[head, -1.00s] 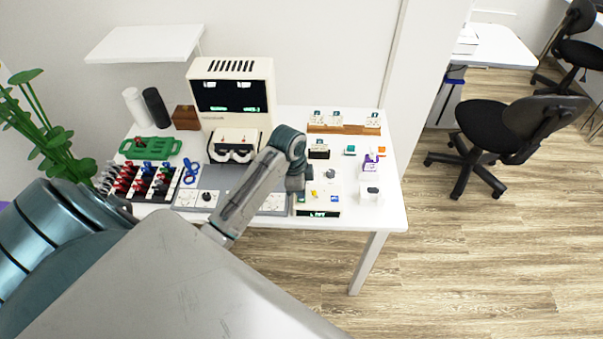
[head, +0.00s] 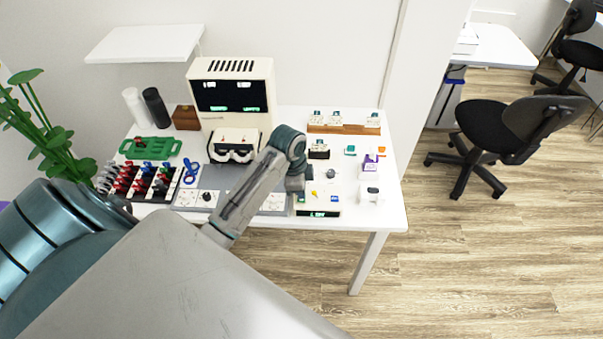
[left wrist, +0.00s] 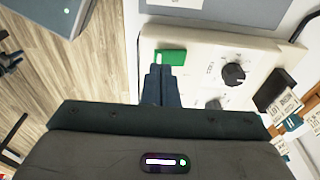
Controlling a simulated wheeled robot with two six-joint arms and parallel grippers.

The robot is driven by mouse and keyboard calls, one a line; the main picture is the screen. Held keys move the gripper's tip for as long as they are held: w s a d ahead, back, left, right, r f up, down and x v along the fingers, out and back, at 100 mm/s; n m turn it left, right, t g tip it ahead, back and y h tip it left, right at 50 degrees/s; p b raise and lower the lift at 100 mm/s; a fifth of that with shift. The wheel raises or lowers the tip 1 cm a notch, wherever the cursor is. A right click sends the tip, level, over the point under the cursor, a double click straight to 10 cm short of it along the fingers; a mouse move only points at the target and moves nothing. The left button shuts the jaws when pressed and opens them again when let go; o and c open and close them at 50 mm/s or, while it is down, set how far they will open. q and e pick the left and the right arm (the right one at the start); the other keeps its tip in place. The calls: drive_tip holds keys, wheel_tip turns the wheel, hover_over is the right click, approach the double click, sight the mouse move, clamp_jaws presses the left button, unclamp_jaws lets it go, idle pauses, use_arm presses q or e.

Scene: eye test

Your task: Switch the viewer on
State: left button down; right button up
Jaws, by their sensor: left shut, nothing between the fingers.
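The beige viewer (head: 232,68) stands at the back of the table; green marks show on its dark screen, and a white-rimmed eyepiece (head: 233,156) is at its front. A cream control panel (head: 318,202) lies to its front right, with a small display (head: 318,213) showing green characters. My left gripper (head: 300,192) is over the panel's left side. In the left wrist view its fingers (left wrist: 161,72) are shut and empty, their tips at a green switch (left wrist: 171,56) with a pale mark. I cannot tell whether they touch it. A black knob (left wrist: 233,74) is beside it. My right gripper is out of view.
A grey mat (head: 226,178) lies left of the panel. A wooden rack (head: 345,129) with small cards stands behind it, and a purple item (head: 370,165) is to its right. Several red and blue pieces and a green tray (head: 150,147) fill the left side.

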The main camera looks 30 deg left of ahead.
use_arm(q)
drive_tip(key=shift+f+b, duration=0.3)
drive_tip(key=shift+f, duration=0.55)
idle(0.3)
drive_tip(key=shift+r, duration=0.1)
wheel_tip(320, 180, up, 5)
drive_tip(key=p, duration=0.6)
wheel_tip(320, 180, up, 2)
drive_tip(key=shift+p, duration=1)
